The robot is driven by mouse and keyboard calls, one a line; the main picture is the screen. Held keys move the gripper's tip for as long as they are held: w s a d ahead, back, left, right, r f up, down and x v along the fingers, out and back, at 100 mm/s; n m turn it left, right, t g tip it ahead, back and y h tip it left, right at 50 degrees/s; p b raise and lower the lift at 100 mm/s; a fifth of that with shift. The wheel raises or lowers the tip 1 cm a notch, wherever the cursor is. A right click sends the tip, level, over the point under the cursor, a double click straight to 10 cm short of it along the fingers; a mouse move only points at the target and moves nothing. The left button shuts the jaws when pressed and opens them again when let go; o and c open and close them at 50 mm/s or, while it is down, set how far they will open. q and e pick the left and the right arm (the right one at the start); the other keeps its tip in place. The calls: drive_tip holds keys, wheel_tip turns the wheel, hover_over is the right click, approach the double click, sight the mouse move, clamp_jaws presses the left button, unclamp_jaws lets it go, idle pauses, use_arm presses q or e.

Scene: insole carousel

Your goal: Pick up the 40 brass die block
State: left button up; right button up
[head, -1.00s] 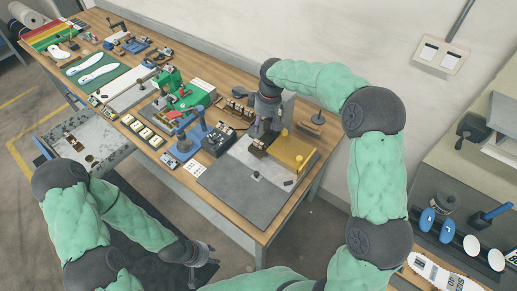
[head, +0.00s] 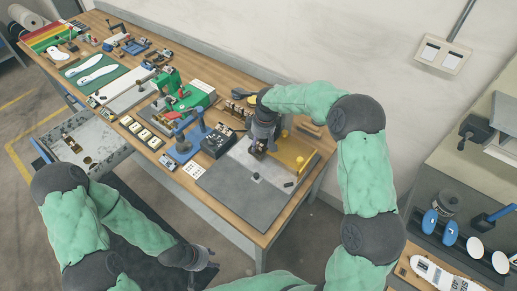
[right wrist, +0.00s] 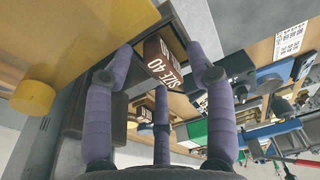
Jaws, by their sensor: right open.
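A brown block marked "SIZE 40" (right wrist: 166,62) shows in the right wrist view, the label facing my camera. My right gripper (right wrist: 160,80) is open, with its purple fingers on either side of the block and a third finger below. I cannot tell whether any finger touches it. In the head view my right gripper (head: 258,151) is low over the grey board by the yellow plate, and largely hides the block. My left gripper (head: 211,258) hangs in front of the table, away from the block; its fingers are too small to judge.
A yellow plate (head: 296,150) with a yellow knob (right wrist: 33,97) lies close beside the block. The front of the grey board (head: 240,198) is mostly bare. Blue and black fixtures (head: 187,148) stand to the left. The wall (head: 300,40) is behind.

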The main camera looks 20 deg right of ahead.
drive_tip(key=shift+c, duration=0.3)
clamp_jaws()
drive_tip(key=shift+r, duration=0.15)
